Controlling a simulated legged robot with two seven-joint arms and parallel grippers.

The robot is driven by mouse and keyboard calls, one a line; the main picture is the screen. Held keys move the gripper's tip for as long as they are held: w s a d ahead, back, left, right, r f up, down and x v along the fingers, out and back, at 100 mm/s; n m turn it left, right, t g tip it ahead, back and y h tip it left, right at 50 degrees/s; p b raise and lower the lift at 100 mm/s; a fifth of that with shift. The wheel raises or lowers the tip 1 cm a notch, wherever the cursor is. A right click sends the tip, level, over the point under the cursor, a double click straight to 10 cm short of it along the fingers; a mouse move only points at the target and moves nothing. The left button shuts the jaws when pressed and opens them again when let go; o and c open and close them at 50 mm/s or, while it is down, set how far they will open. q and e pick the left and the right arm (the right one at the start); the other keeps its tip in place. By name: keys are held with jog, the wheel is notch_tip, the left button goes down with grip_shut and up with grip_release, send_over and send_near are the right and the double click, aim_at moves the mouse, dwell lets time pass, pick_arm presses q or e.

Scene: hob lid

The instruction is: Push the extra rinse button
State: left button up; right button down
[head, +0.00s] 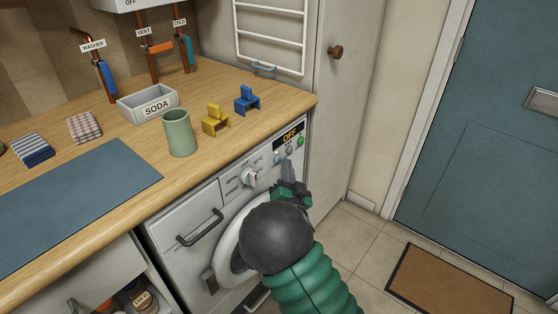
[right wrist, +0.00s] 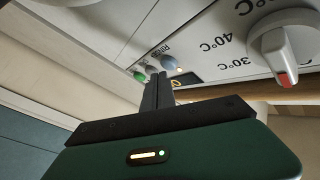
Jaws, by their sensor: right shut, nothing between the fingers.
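The washing machine (head: 190,262) is under the wooden counter, with a small display reading OFF (head: 289,134). Below the display is a row of small round buttons. A pale blue button (right wrist: 168,62) has a label above it in the right wrist view that seems to read RINSE, upside down. It also shows in the head view (head: 278,158). A green button (right wrist: 140,76) is at the row's other end. My right gripper (head: 287,163) is shut and empty, its fingertips (right wrist: 158,78) close in front of the row. I cannot tell whether they touch. My left gripper is out of view.
A white dial (head: 250,177) sits left of the buttons, and a drawer handle (head: 200,228) is further left. Floor to the right is clear apart from a doormat (head: 449,280).

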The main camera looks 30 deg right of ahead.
jog(key=shift+w+a, duration=0.2)
jog(key=shift+w, duration=0.25)
dwell(0.7)
jog(key=shift+s+d, duration=0.35)
jog(key=shift+s, duration=0.55)
jog(key=s, duration=0.1)
jog(key=s+d, duration=0.1)
jog(key=s, duration=0.1)
jog(key=s+d, duration=0.1)
jog(key=s, duration=0.1)
jog(key=shift+s+d+b, duration=0.15)
jog(key=shift+s+b, duration=0.1)
jog(key=shift+b, duration=0.1)
dwell(0.9)
